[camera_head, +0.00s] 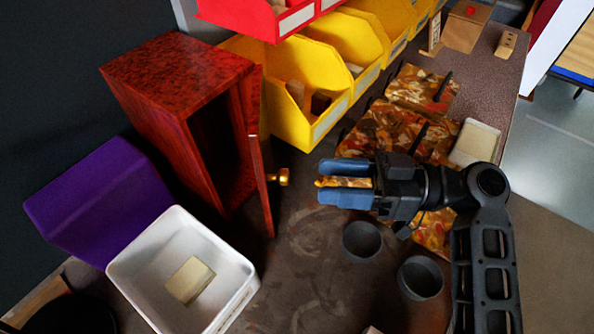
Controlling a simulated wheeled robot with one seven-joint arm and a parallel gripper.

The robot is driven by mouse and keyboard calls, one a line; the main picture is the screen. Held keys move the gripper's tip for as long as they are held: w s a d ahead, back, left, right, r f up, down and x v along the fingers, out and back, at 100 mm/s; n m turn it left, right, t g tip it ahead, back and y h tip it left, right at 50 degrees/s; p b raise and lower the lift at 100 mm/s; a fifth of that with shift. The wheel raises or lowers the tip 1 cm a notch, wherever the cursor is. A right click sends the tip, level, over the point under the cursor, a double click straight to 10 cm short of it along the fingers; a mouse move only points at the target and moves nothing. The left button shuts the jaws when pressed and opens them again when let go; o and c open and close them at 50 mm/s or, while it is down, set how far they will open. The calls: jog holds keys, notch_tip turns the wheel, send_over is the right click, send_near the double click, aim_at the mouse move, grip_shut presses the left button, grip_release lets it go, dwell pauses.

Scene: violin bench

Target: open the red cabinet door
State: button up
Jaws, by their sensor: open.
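The red cabinet (165,82) stands on the bench at the left, with mottled red wood and a dark interior. Its door (262,185) stands part-way open, swung out from the front and seen nearly edge-on. A brass knob (284,178) sticks out from the door's right face. My gripper (345,182) is to the right of the knob, with its blue fingers pointing left toward it. The fingers are apart, and I see a gap between them and the knob. Nothing is held; the patterned surface shows between the fingers.
A white tray (150,258) with a pale block (190,280) sits in front of the cabinet, close to the door's lower end. A purple box (100,195) is at left. Yellow bins (310,125) stand behind. Two dark cups (362,242) are below my gripper. Patterned boxes (385,130) lie behind it.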

jog(key=a+p, duration=0.1)
jog(key=a, duration=0.5)
jog(key=shift+w, duration=0.35)
grip_shut()
dwell(0.3)
